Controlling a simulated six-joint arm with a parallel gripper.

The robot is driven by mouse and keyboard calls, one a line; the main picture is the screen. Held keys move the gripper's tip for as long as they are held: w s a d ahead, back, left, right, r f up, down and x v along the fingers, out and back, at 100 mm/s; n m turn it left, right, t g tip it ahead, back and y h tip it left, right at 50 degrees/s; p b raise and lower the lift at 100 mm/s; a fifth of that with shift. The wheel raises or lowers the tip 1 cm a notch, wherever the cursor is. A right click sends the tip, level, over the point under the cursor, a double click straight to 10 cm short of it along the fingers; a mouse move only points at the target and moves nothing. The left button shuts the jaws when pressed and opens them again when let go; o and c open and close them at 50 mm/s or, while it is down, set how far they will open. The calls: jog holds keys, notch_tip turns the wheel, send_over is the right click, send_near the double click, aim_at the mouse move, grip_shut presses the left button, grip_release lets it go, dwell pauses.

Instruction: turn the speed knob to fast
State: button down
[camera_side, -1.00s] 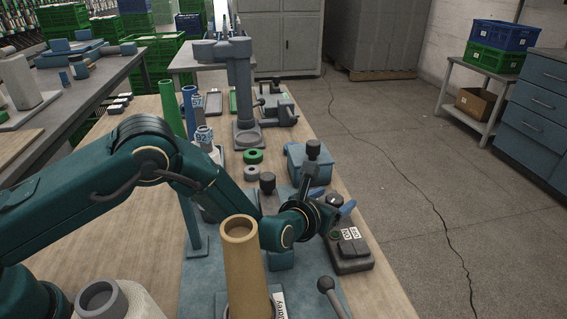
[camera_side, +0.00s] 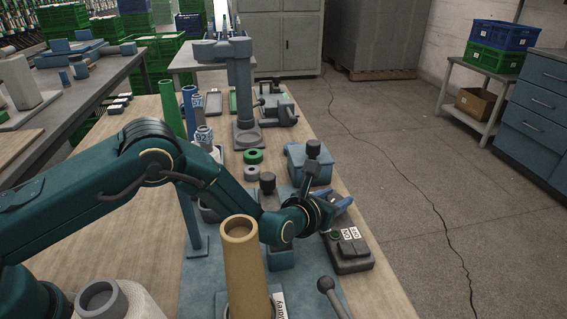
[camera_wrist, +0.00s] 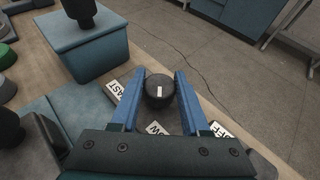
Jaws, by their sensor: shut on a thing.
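The speed knob (camera_wrist: 154,103) is round and black with a short white mark on top. In the wrist view it sits between the two blue fingers of my gripper (camera_wrist: 160,76), which are shut on it. The white mark stands nearly upright in the picture, lined up with the fingers. In the side view my gripper (camera_side: 341,202) is at the dark control box (camera_side: 350,265); the knob is hidden there.
A blue box with a dark knob on top (camera_side: 310,168) stands just behind the control box. A tan cone (camera_side: 243,265) and a ball-ended lever (camera_side: 327,285) stand in front. The bench edge and open floor are to the right.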

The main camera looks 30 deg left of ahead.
aim_at(336, 198)
jog(key=shift+r+m+h, duration=0.1)
jog(key=shift+m+h, duration=0.5)
jog(key=shift+h, duration=0.1)
jog(key=shift+c, duration=1.9)
grip_release()
jog(key=shift+s, duration=0.1)
jog(key=shift+v, duration=2.45)
